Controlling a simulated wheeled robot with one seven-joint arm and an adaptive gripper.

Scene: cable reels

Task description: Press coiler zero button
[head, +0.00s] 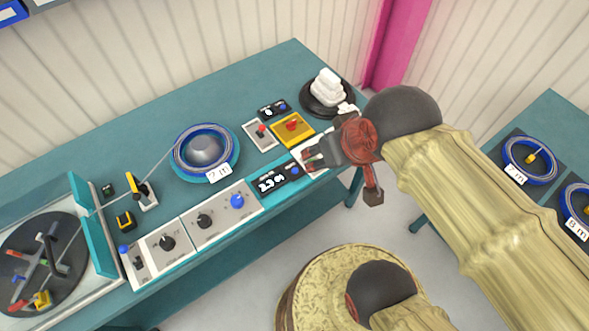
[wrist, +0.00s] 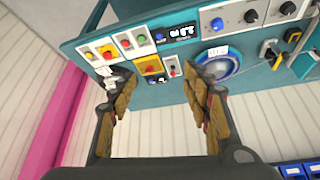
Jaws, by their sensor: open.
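A black display unit (head: 280,181) with a bright readout is on the front edge of the teal bench, with a small blue button (head: 296,170) at its right end. In the wrist view the display (wrist: 181,31) and its blue button (wrist: 159,37) show near the top. A smaller black display (head: 272,108) with a blue button stands further back. Labels are too small to tell which button is the coiler's zero. My gripper (head: 309,158) is open and empty, beside the front display's right end. Its fingers (wrist: 160,92) are spread in the wrist view.
A yellow box (head: 292,130) with a red switch and a grey switch box (head: 261,134) stand behind the display. A blue cable coil (head: 204,152) lies left, and grey knob panels (head: 205,220) line the front edge. A black reel with white blocks (head: 328,92) is behind my gripper.

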